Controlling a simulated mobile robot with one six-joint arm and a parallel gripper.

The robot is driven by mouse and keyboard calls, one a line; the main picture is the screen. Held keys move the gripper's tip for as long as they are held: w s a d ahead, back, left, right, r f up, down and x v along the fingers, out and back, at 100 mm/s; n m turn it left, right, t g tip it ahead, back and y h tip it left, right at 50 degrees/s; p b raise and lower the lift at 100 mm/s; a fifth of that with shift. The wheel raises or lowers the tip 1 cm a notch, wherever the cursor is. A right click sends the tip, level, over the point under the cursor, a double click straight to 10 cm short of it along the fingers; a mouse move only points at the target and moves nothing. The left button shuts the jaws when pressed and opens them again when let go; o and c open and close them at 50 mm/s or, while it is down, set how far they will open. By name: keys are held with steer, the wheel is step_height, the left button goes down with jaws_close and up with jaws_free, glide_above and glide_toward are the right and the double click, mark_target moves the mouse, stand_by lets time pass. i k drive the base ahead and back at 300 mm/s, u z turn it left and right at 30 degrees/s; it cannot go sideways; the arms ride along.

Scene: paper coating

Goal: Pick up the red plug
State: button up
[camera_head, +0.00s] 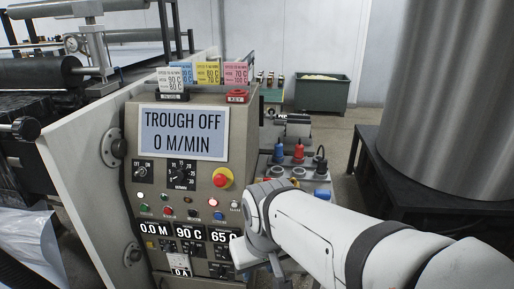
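The red plug (299,152) stands upright on a grey socket panel (285,172), just right of the control cabinet. A blue plug (278,155) stands to its left and a black plug (320,165) to its right. My white arm comes in from the lower right. My gripper (262,255) is at its end, low in front of the cabinet, below the plugs in the picture and apart from the red plug. Its fingers are too small and partly hidden, so I cannot tell if they are open.
The control cabinet (190,190) has a display reading "TROUGH OFF 0 M/MIN", knobs, buttons and a red emergency stop (222,178). Coloured cards (207,74) stand on top. A large metal drum (450,110) on a black stand is at right. A green bin (322,93) stands behind.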

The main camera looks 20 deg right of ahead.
mark_target(298, 153)
steer(key=z, duration=0.35)
steer(key=k, duration=1.15)
steer(key=z, duration=0.85)
steer(key=i, duration=2.4)
steer(key=u, duration=1.05)
